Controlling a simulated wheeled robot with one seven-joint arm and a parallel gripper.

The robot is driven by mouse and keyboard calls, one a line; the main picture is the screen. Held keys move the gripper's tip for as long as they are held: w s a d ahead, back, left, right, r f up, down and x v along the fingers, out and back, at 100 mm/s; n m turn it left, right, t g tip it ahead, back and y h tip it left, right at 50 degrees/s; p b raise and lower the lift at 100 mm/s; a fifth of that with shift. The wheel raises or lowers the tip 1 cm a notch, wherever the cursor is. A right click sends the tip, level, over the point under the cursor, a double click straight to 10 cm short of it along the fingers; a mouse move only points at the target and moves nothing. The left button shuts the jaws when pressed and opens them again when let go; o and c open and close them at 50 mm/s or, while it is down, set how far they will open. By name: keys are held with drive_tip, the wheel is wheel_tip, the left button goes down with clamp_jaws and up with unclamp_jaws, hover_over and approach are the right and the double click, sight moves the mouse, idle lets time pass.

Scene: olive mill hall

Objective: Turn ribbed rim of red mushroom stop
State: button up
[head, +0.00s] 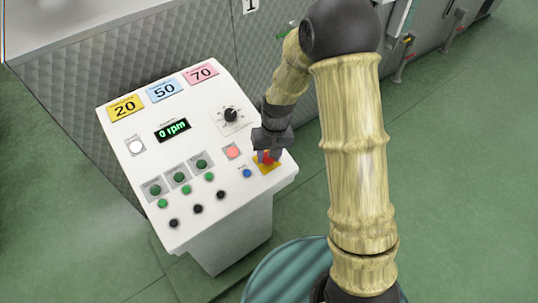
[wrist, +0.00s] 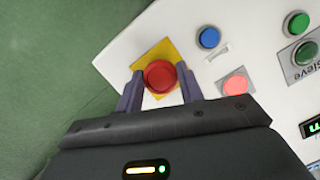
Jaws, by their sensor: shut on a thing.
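The red mushroom stop (wrist: 160,76) sits on a yellow square plate (wrist: 158,49) at a corner of the white control panel (wrist: 133,52). My gripper (wrist: 159,88) is over it, with one finger on each side of its rim, shut on it. The ribs of the rim cannot be made out. In the head view, my gripper (head: 268,155) reaches down to the panel's right corner and hides part of the red stop (head: 265,159). The yellow plate (head: 268,168) shows below it there.
A black knob (head: 231,115), a "0 rpm" display (head: 172,130) and several green and black buttons are further left. Open green floor (head: 450,200) lies right.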

drive_tip(key=m+y+b, duration=0.1)
drive_tip(key=m, duration=0.4)
drive_tip(key=shift+w, duration=0.1)
drive_tip(key=shift+m, duration=0.3)
drive_tip(key=o, duration=1)
drive_tip(key=shift+r, duration=0.1)
drive_tip(key=b+v, duration=0.3)
drive_tip(key=v, duration=1.4)
drive_tip(key=shift+d, duration=0.45)
